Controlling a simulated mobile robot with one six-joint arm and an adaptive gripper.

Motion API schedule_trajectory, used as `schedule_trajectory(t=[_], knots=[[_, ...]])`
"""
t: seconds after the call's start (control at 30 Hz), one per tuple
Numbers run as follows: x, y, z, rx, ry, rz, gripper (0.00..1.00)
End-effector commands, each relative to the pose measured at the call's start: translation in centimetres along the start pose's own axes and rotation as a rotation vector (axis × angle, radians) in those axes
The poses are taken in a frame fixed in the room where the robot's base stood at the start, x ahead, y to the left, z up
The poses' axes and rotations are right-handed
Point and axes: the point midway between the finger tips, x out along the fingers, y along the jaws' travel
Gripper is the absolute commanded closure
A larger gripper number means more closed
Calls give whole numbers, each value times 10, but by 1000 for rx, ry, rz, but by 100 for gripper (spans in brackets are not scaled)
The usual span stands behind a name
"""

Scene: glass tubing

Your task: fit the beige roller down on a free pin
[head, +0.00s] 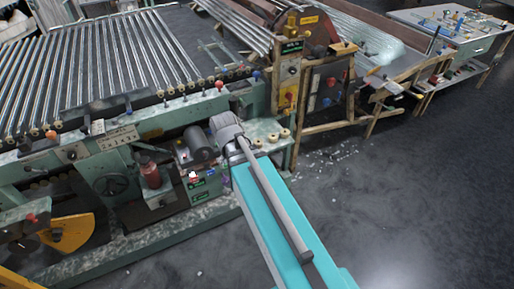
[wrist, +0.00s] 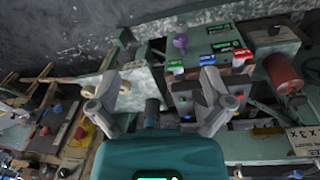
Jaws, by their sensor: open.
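Small beige rollers (head: 285,133) stand in a row on the pale green ledge (head: 262,127) in the head view, just right of my gripper (head: 224,124). In the wrist view the ledge (wrist: 96,62) lies at the left, and a beige roller (wrist: 125,87) shows beside the left finger. My gripper (wrist: 160,88) is open there, its two fingers wide apart with nothing held between them. I cannot make out a free pin clearly in either view. The arm hides part of the ledge in the head view.
A green box (head: 197,185) with coloured tabs and a red cylinder (head: 150,173) are left of my gripper. A purple knob (wrist: 180,41) rises beyond the fingers. Glass tubes (head: 90,60) lie on the machine behind. The floor (head: 400,190) at right is mostly clear.

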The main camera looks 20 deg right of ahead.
Motion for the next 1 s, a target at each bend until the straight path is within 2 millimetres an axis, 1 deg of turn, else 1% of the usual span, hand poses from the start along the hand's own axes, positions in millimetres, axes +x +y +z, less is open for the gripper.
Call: schedule_trajectory(t=[0.03,0.17,0.2,0.4,0.5,0.6,0.7,0.83,1.0], knots=[[17,3,-17,58,20,26,0],[41,18,-56,242,95,101,0],[48,22,-69,302,122,124,0],[79,50,-132,596,285,216,0],[90,61,-158,716,365,242,0],[96,70,-178,809,431,256,0],[99,76,-191,870,479,262,0],[100,81,-198,912,510,265,0],[99,82,-199,920,517,265,0]])
